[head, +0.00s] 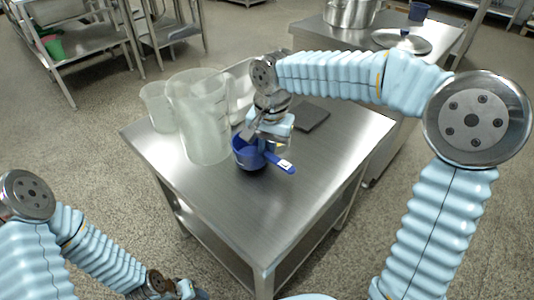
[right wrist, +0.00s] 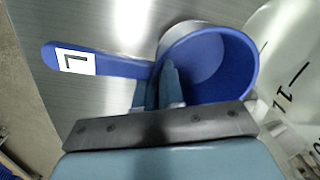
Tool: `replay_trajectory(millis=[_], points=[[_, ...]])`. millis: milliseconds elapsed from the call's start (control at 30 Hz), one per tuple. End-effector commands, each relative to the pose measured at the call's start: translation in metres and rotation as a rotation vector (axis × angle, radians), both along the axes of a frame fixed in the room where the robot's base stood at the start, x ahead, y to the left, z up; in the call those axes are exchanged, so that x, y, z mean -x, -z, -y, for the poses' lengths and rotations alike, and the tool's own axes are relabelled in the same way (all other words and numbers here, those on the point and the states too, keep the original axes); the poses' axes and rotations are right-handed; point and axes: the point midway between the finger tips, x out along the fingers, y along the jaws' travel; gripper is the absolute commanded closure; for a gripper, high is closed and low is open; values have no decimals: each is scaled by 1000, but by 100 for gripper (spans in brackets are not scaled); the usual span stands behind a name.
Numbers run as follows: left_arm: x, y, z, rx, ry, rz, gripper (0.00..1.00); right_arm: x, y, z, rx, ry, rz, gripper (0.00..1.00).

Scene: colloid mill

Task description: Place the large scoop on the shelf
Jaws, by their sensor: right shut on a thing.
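The large scoop is blue, with a round cup (head: 248,154) and a flat handle with a white label. In the right wrist view the scoop (right wrist: 215,65) has its cup at the upper right, its handle to the left, and the label reads "L". My right gripper (head: 258,141) is shut on the scoop near where cup and handle meet; its fingers (right wrist: 160,88) show there in the right wrist view. The scoop is over the steel table; I cannot tell whether it touches the top. My left arm shows at the lower left, its gripper out of view.
The steel table (head: 300,205) has a lower shelf (head: 222,240). Clear measuring jugs (head: 205,115) stand close left of the scoop. A dark flat object (head: 311,117) lies behind. A shelved rack (head: 85,50) with a green container (head: 54,48) is far left. The table's front right is clear.

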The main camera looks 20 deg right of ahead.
Motion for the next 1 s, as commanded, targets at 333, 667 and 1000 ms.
replay_trajectory(millis=[333,667,1000], points=[[0,2,-1,-1,-1,0,57,0,13,0,-2,0,1,100],[-1,4,-2,-2,-3,1,57,0,15,0,-1,0,1,67],[0,0,0,0,0,1,57,0,5,0,0,0,3,67]])
